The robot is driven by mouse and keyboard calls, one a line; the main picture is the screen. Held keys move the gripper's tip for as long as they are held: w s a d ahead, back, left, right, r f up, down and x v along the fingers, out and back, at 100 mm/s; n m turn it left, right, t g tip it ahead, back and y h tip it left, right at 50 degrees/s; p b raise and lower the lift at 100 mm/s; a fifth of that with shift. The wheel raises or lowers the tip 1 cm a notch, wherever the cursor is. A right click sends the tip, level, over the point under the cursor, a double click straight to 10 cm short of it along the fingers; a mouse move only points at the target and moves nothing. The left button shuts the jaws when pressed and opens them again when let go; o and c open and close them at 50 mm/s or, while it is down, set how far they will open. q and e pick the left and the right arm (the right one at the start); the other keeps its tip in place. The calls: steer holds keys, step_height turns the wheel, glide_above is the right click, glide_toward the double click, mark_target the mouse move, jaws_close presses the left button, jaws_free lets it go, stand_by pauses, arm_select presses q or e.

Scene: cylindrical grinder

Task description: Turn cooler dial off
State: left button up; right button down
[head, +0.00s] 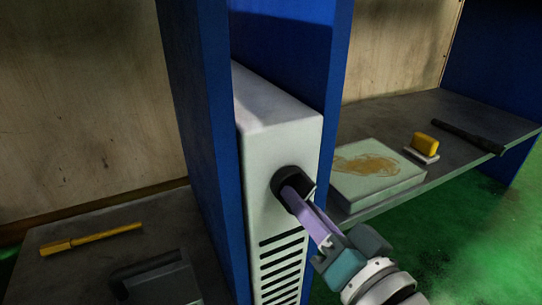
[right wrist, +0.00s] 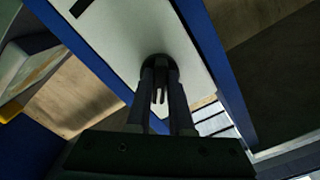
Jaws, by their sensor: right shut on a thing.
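The cooler (head: 281,145) is a tall white box standing between two blue panels, with a row of dark vent slots low on its front. Its black round dial (head: 282,177) sits on the front face above the slots. My right gripper (head: 291,193) reaches in from the lower right and is shut on the dial, its fingers covering part of it. In the right wrist view the two dark fingers (right wrist: 160,78) meet the dial (right wrist: 158,61) on the white front (right wrist: 125,35). The dial's exact turn and any markings are hidden. My left gripper does not show.
On the right shelf are a pale box (head: 375,180) with a brown stain, a yellow-and-white block (head: 424,145) and a black bar (head: 468,137). On the left shelf are a yellow tool (head: 90,238) and a dark grey box (head: 158,280). Blue panels flank the cooler closely.

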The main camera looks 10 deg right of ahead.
steer(key=shift+w+d+n+p, duration=0.1)
steer(key=shift+n+p, duration=0.2)
steer(key=shift+n, duration=1.65)
steer(key=shift+d+n+p, duration=0.1)
steer(key=shift+n+p, duration=0.15)
steer(key=shift+n, duration=1.7)
steer(key=c, duration=0.8)
jaws_free()
